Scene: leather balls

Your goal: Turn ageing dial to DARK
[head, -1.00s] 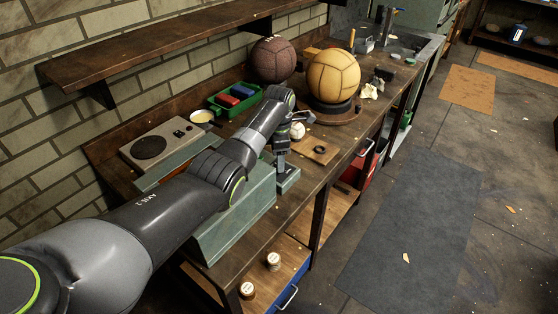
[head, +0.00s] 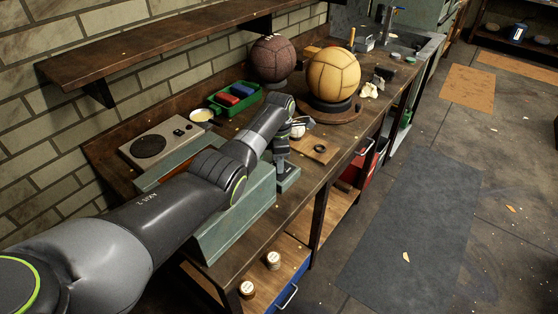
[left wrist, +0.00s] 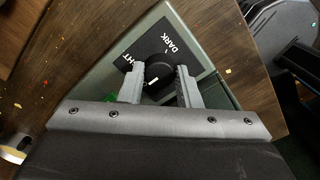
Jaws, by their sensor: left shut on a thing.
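The ageing dial (left wrist: 158,68) is a round black knob on a black plate in the left wrist view. White lettering on the plate reads DARK (left wrist: 181,35) at upper right and a partly hidden word ending in "HT" at left. A white mark shows on the knob's lower part; I cannot tell for sure which way it points. My left gripper (left wrist: 159,86) has one finger on each side of the knob and is shut on it. In the head view my left gripper (head: 282,160) points down at the green box (head: 289,180) at the bench edge, hiding the dial. My right gripper is out of view.
A tan ball (head: 333,75) sits on a round stand, with a dark brown ball (head: 273,58) behind it. A green tray (head: 215,104), a pale cup (head: 202,116) and a grey device (head: 165,146) stand near the wall. A shelf (head: 150,48) overhangs the bench.

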